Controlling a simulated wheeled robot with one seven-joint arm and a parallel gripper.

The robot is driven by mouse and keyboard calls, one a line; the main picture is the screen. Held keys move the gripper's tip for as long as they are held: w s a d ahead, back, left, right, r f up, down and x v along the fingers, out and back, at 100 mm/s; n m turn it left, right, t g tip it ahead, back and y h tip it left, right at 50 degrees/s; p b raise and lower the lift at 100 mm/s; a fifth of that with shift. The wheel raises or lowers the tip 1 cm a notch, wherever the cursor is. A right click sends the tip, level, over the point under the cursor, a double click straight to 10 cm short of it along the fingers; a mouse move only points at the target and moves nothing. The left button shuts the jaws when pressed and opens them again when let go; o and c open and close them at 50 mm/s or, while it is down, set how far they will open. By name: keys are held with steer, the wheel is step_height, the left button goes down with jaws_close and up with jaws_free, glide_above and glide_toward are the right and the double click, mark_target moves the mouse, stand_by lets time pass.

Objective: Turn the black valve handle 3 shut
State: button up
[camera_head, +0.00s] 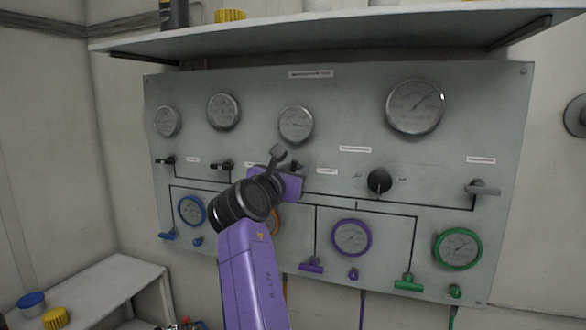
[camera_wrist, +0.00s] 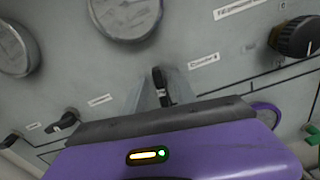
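The third black valve handle (camera_wrist: 160,83) is at the middle of the wrist view, left of a white "Cylinder" label. Its dark part points down the picture towards my gripper. In the head view only a dark bit of the valve (camera_head: 296,167) shows past the purple gripper body. My gripper (camera_wrist: 162,88) faces the panel with its grey fingers on either side of the handle, at or very near it. Whether the fingers press on the handle cannot be told. In the head view my gripper body hides the fingertips.
Two more black handles (camera_head: 222,165) (camera_head: 165,161) sit to the left on the grey panel (camera_head: 350,85). A black round knob (camera_head: 379,181) and a grey lever (camera_head: 482,188) are to the right. Gauges surround them. A shelf (camera_head: 330,32) juts out above; a side table (camera_head: 95,285) stands lower left.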

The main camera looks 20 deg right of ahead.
steer(key=shift+w+d, duration=0.15)
steer(key=shift+w, duration=0.1)
jaws_close()
steer(key=shift+d+m, duration=0.1)
steer(key=shift+m, duration=0.2)
steer(key=m+p, duration=0.1)
steer(key=m, duration=0.2)
steer(key=shift+s+d+f, duration=0.1)
steer(key=shift+d, duration=0.05)
steer(key=m, duration=0.4)
steer(key=shift+f, duration=0.15)
steer(key=shift+s+d+f+m+b, duration=0.15)
steer(key=shift+m+b, duration=0.35)
steer(key=shift+m, duration=0.9)
steer(key=shift+w+a+f+m+b, duration=0.1)
steer(key=shift+m+b, duration=0.45)
steer(key=shift+m, duration=0.85)
steer(key=shift+s+d+f+m+b, duration=0.15)
steer(key=shift+m+b, duration=0.35)
steer(key=shift+m, duration=0.9)
